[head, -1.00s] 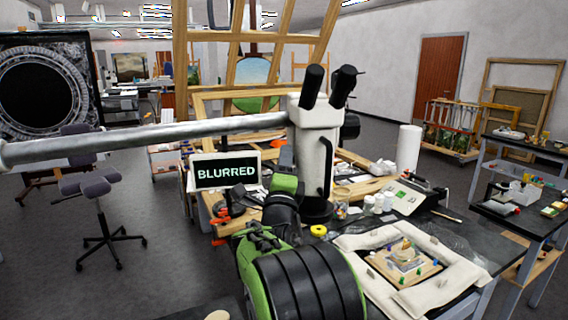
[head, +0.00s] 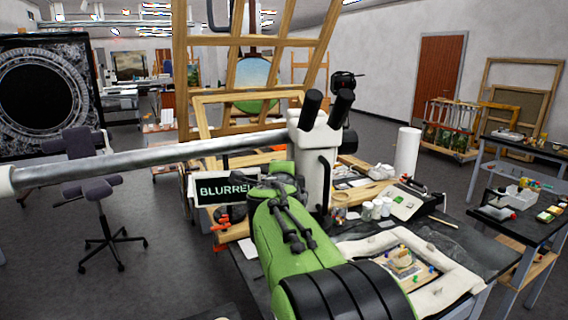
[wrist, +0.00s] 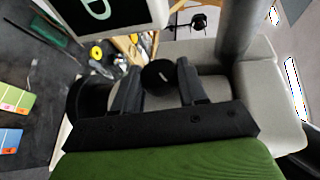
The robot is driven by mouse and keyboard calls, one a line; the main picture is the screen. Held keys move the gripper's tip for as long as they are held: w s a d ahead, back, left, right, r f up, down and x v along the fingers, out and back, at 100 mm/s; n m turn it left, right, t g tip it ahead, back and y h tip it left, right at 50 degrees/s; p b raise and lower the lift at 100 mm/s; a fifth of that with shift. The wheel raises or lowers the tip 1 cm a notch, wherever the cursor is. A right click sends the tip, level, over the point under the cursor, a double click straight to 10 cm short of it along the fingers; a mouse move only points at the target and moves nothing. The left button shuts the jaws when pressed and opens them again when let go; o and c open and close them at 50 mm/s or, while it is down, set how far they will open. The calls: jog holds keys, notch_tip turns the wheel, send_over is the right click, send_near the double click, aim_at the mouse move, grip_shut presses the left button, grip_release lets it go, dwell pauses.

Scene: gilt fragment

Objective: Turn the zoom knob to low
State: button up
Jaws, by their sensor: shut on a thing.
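The white microscope (head: 312,150) with two black eyepieces stands on the dark bench, carried on a long grey boom (head: 150,160). In the wrist view its pale body (wrist: 215,82) fills the middle and right. In the head view my green arm hides the knob and the gripper.
A screen reading "BLURRED" (head: 222,190) stands left of the microscope, partly behind my arm. A padded frame with a gilt fragment (head: 403,262) lies at the bench's front right. Jars (head: 372,209) and a paper roll (head: 407,152) stand behind it.

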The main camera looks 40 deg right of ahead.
jog(key=g+y+p, duration=0.1)
jog(key=p, duration=0.1)
jog(key=r+g+p, duration=0.1)
jog(key=p, duration=0.2)
jog(key=shift+w+n+y, duration=0.1)
jog(key=shift+n+y, duration=0.2)
jog(key=shift+y, duration=0.1)
jog(key=shift+f+g+y+p, duration=0.2)
jog(key=shift+g+y+p, duration=0.2)
jog(key=shift+g+p, duration=0.5)
jog(key=shift+f+p, duration=0.1)
jog(key=shift+p, duration=0.2)
jog(key=o, duration=1)
jog(key=shift+w, duration=0.1)
jog(key=shift+o, duration=0.2)
jog(key=shift+d, duration=0.1)
jog(key=v, duration=1.5)
jog(key=shift+s+b, duration=0.4)
